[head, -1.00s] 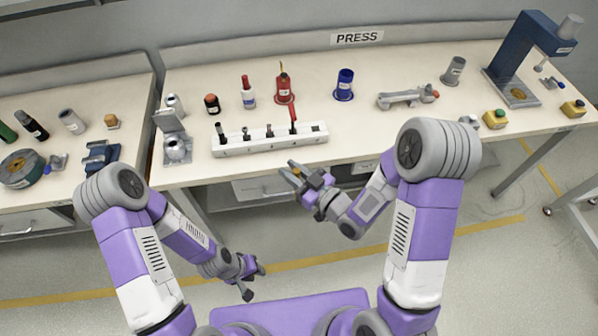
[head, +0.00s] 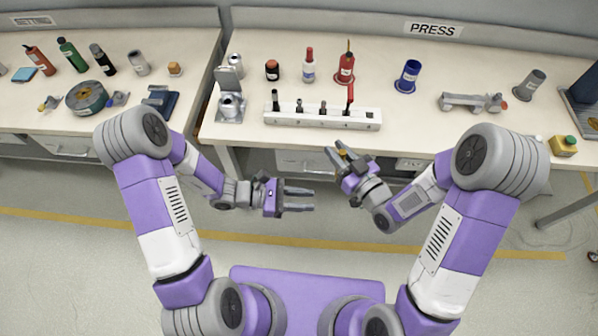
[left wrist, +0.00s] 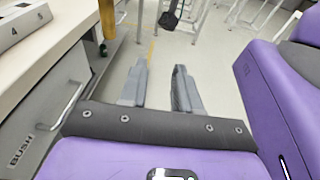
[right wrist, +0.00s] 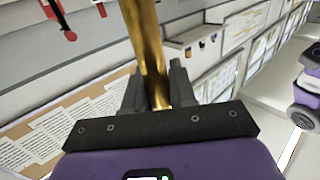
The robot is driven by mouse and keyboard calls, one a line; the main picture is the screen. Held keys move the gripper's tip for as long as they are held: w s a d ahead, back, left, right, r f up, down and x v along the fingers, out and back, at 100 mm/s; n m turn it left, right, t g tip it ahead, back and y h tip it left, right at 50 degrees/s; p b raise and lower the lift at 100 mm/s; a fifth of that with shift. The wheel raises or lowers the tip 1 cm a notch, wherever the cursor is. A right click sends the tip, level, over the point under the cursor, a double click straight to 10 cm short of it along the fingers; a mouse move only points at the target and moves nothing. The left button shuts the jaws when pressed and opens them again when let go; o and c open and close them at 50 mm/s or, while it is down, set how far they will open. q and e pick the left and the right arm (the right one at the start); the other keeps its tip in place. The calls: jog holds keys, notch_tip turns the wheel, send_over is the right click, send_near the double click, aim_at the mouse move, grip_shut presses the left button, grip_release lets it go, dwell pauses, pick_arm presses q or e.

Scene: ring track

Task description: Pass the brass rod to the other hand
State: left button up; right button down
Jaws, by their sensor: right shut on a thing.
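The brass rod is upright in the right wrist view (right wrist: 147,50), held between the fingers of my right gripper (right wrist: 155,90). In the head view only a small gold bit of the rod (head: 343,154) shows between the jaws of my right gripper (head: 337,151), in front of the bench edge. My left gripper (head: 311,200) is lower and a little left of it, pointing right. Its fingers (left wrist: 158,72) are apart with bare floor between them. In the left wrist view the rod (left wrist: 107,18) shows at the top, left of those fingers and apart from them.
The press bench (head: 245,135) lies beyond the grippers, with a white block of tools (head: 322,118) near its front edge. Bottles and a blue cup (head: 408,77) stand behind. Another bench (head: 30,115) is at the left. The floor below the grippers is clear.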

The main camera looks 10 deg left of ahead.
pick_arm(q)
jog(key=w+a+r+n+t+h, duration=0.1)
jog(key=w+r+n+t, duration=0.2)
jog(key=w+r+t, duration=0.15)
jog(key=x, duration=1.1)
jog(key=shift+w+d+r, duration=0.15)
jog(key=shift+w+d, duration=0.1)
jog(key=shift+w, duration=0.15)
jog(key=c, duration=0.6)
pick_arm(e)
jog(key=c, duration=0.8)
grip_release()
jog(key=shift+c, duration=0.2)
